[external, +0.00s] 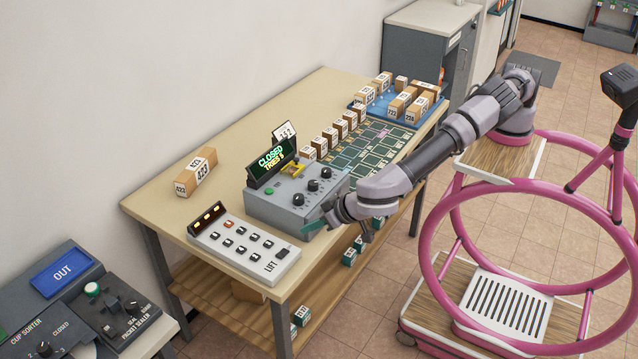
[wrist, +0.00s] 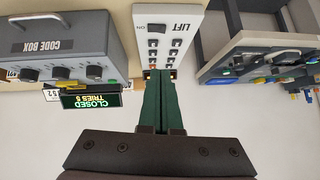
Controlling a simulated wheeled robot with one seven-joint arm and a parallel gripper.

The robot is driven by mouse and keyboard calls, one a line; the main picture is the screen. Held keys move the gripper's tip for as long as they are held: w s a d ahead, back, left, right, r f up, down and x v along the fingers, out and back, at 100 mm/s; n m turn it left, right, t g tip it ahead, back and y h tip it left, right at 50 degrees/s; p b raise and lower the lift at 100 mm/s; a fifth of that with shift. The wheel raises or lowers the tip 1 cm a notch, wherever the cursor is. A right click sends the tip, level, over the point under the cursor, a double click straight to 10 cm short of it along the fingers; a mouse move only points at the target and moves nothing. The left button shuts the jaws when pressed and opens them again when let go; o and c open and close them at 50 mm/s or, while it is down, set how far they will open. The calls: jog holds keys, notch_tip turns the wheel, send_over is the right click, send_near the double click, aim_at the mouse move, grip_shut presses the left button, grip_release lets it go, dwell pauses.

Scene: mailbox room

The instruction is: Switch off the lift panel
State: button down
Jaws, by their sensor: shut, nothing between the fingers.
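The lift panel (external: 243,246) is a white sloped box marked LIFT at the front corner of the table. Its dark display (external: 207,214) shows lit orange marks. It has rows of dark buttons, one red button (external: 228,224) and a dark switch (external: 282,253) near the LIFT lettering. In the wrist view the panel (wrist: 183,52) lies beyond my fingertips, with the dark switch (wrist: 157,28) near the top. My gripper (external: 304,229) has green fingers, shut and empty. It is beside the code box, above and to the right of the panel. Contact with either cannot be told.
The grey code box (external: 290,207) with knobs and a green CLOSED display stands close behind the panel; it also shows in the wrist view (wrist: 66,50). A numbered carton (external: 196,172) lies at the back left.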

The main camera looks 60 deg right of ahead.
send_over(278, 253)
jog(key=s, duration=0.3)
jog(key=f, duration=0.4)
jog(key=d+f, duration=0.1)
jog(key=f, duration=0.2)
jog(key=shift+w, duration=0.1)
jog(key=f, duration=0.2)
jog(key=shift+a+f, duration=0.3)
jog(key=shift+f, duration=0.7)
